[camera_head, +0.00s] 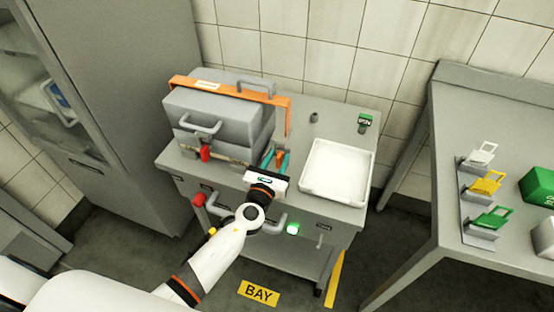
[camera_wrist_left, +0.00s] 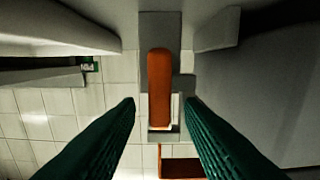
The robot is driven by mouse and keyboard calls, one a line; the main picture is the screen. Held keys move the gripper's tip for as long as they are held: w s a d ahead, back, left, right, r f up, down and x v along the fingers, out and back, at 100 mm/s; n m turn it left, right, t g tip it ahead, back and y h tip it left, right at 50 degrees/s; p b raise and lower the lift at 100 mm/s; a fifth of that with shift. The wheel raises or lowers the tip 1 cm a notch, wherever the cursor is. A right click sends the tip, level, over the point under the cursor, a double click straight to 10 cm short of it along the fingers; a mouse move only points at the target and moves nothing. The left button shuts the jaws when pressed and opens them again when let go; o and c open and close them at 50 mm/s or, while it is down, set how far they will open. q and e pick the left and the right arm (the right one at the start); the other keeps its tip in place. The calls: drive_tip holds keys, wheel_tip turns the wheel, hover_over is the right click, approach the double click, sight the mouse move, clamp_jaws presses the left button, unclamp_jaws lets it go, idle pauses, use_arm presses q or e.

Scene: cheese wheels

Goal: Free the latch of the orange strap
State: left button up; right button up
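The orange strap (camera_head: 225,88) runs across the top of the grey box (camera_head: 210,115), and its end hangs down at the box's right side. In the left wrist view an orange latch lever (camera_wrist_left: 159,80) stands upright on a grey mount. A bit of orange, perhaps the strap, shows below it (camera_wrist_left: 180,168). My left gripper (camera_head: 276,157) is at the right side of the box, low near the table top. Its dark green fingers (camera_wrist_left: 160,105) are open on either side of the lever, with visible gaps. My right gripper is not in view.
The box stands on a grey cart (camera_head: 285,195) with a white tray (camera_head: 338,170) to the right. A grey cabinet (camera_head: 125,80) stands left.

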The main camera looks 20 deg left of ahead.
use_arm(q)
clamp_jaws()
idle(0.4)
drive_tip(key=n+b, duration=0.1)
drive_tip(key=n, duration=0.1)
drive_tip(key=n+b, duration=0.1)
drive_tip(key=shift+a+f+n, duration=0.2)
drive_tip(key=shift+a+n, duration=0.1)
drive_tip(key=shift+n, duration=0.1)
drive_tip(key=n, duration=0.1)
drive_tip(key=n+b, duration=0.1)
drive_tip(key=n, duration=0.1)
drive_tip(key=shift+a+f+n, duration=0.15)
drive_tip(key=shift+a+n, duration=0.1)
drive_tip(key=shift+n, duration=0.05)
drive_tip(key=n, duration=0.1)
drive_tip(key=n+b, duration=0.1)
drive_tip(key=n, duration=0.1)
drive_tip(key=n+b, duration=0.1)
drive_tip(key=n, duration=0.1)
drive_tip(key=shift+a+f, duration=0.25)
drive_tip(key=shift+f, duration=0.05)
drive_tip(key=n, duration=0.1)
drive_tip(key=n+b, duration=0.1)
drive_tip(key=n, duration=0.3)
drive_tip(key=shift+a+f, duration=0.15)
drive_tip(key=shift+f, duration=0.2)
drive_tip(key=shift+n, duration=0.4)
